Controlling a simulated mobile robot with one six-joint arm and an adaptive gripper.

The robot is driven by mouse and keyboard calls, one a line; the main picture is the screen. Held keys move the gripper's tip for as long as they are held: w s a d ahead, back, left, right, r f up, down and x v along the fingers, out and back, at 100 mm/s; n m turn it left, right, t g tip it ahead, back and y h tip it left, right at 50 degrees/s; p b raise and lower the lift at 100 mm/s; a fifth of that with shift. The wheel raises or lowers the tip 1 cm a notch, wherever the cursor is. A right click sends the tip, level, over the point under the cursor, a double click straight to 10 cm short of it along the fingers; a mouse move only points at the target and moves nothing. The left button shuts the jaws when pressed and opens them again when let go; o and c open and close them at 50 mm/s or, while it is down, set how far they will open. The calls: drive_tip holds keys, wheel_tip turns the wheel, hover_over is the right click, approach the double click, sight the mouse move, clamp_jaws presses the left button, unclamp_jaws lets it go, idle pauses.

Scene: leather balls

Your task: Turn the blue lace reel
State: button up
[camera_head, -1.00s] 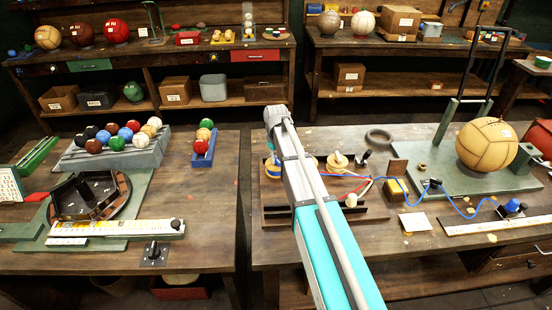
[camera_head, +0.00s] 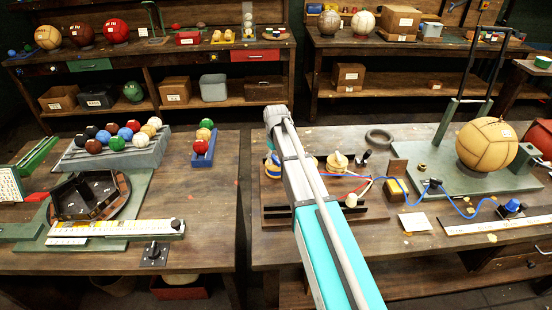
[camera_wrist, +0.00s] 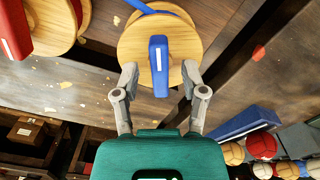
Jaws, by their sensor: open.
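The blue lace reel (camera_wrist: 132,48) has round wooden discs, with blue lace (camera_wrist: 152,8) showing at the top edge of the wrist view. A blue bar-shaped handle (camera_wrist: 158,62) stands out from its face. My gripper (camera_wrist: 160,76) is open, with one finger on each side of the blue handle. Whether either finger touches the handle or the disc, I cannot tell. In the head view the reel (camera_head: 272,169) shows only partly behind my arm, and my fingers are hidden there.
A red-handled reel (camera_wrist: 12,28) is close by at the left of the wrist view. A blue rack (camera_wrist: 245,124) and several coloured balls lie at its lower right. In the head view, another wooden reel (camera_head: 337,163) and blue and red laces lie right of my arm.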

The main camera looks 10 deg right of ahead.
sight(277, 160)
drive_tip(key=shift+n, duration=0.3)
drive_tip(key=shift+n, duration=1.1)
drive_tip(key=shift+r+p, duration=0.3)
drive_tip(key=shift+r, duration=0.05)
wheel_tip(277, 160, up, 14)
drive_tip(key=f+p, duration=0.1)
drive_tip(key=p, duration=1.3)
drive_tip(key=s+f+m+b, duration=0.2)
drive_tip(key=s+f+b, duration=0.3)
drive_tip(key=s, duration=0.3)
drive_tip(key=s+d+f+m+b, duration=0.1)
drive_tip(key=s+f+m+b, duration=0.1)
drive_tip(key=s+f+b, duration=0.3)
drive_tip(key=s+f+m+b, duration=0.2)
drive_tip(key=s+f+b, duration=0.3)
drive_tip(key=s, duration=0.7)
drive_tip(key=shift+s+d+m+b, duration=0.25)
drive_tip(key=shift+m+b, duration=0.15)
drive_tip(key=shift+b, duration=0.1)
drive_tip(key=shift+w+r, duration=0.1)
drive_tip(key=shift+w, duration=0.05)
